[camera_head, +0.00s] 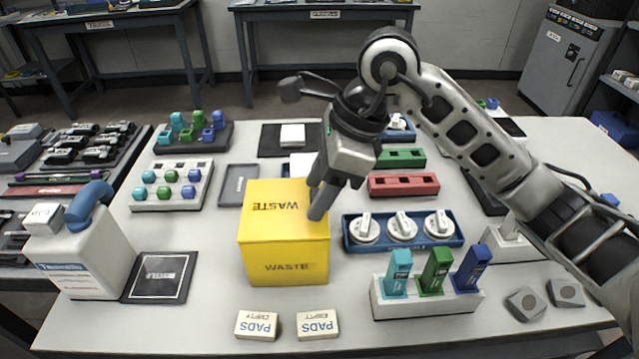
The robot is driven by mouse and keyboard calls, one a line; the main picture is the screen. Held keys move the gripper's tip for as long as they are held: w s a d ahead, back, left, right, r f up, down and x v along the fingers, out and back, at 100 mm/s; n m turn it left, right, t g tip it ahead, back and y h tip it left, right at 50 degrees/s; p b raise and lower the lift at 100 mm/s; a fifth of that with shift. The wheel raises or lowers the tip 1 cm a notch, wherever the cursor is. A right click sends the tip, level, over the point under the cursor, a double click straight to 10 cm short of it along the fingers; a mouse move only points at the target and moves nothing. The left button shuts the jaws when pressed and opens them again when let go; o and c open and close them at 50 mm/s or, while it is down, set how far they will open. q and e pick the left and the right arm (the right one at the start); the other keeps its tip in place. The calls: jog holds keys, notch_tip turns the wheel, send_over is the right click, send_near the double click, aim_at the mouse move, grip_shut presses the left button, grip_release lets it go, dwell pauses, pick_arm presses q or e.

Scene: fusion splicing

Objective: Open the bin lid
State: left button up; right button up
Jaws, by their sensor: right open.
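A yellow bin (284,258) marked WASTE stands in the middle of the table. Its yellow lid (275,205), also marked WASTE, lies flat on top and looks closed. My right gripper (316,198) comes down from the upper right, with its fingers at the lid's right edge. The gripper is open, with no object between its fingers. I cannot tell whether the fingertips touch the lid. The gripper hides part of the lid's right side. My left gripper is not in view.
Two pads boxes (257,325) lie in front of the bin. A blue tray (403,231) with three white round pieces and a white holder (427,300) with three coloured tools stand to the right. A white bottle (82,250) stands at the left.

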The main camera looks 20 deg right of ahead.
aim_at(244, 207)
grip_shut()
jog(key=w+a, duration=0.1)
jog(key=a, duration=0.5)
jog(key=w+a+b, duration=0.1)
jog(key=a, duration=0.2)
jog(key=shift+w+a, duration=0.1)
jog(key=shift+w, duration=0.25)
grip_release()
jog(key=shift+r, duration=0.15)
jog(key=v, duration=1.6)
